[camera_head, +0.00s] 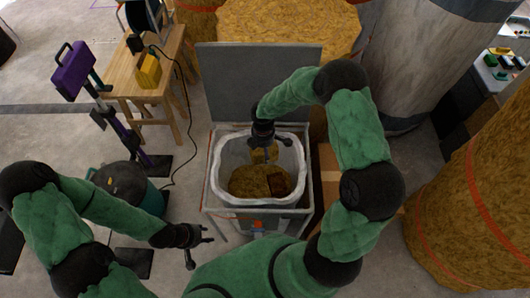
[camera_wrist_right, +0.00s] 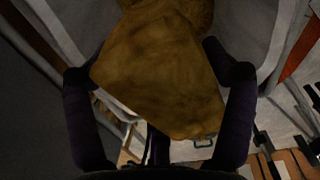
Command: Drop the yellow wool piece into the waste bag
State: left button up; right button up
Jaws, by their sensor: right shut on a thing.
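The waste bag (camera_head: 214,178) is a white liner held open in a grey frame at the middle of the head view. Brownish-yellow wool (camera_head: 248,183) lies inside it. My right gripper (camera_head: 263,140) is over the far part of the bag opening, pointing down. It is shut on the yellow wool piece (camera_head: 259,155), which hangs below it within the outline of the bag mouth. In the right wrist view the wool piece (camera_wrist_right: 165,80) fills the space between the two dark fingers. My left gripper (camera_head: 201,252) is open and empty, to the lower left of the bag.
A grey panel (camera_head: 258,85) stands upright behind the bag frame. A wooden table (camera_head: 140,92) with a yellow box (camera_head: 148,72) and a purple stand (camera_head: 74,72) are at the left. A big wool roll (camera_head: 470,200) stands at the right, and a cardboard box (camera_head: 327,165) sits beside the frame.

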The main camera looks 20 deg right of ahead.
jog(key=shift+w+a+f, duration=0.1)
jog(key=shift+w+a, duration=0.1)
jog(key=shift+w, duration=0.05)
notch_tip(320, 180, down, 6)
jog(key=b, duration=0.4)
jog(key=shift+b, duration=0.4)
jog(key=shift+r, duration=0.2)
jog(key=o, duration=0.7)
notch_tip(320, 180, up, 12)
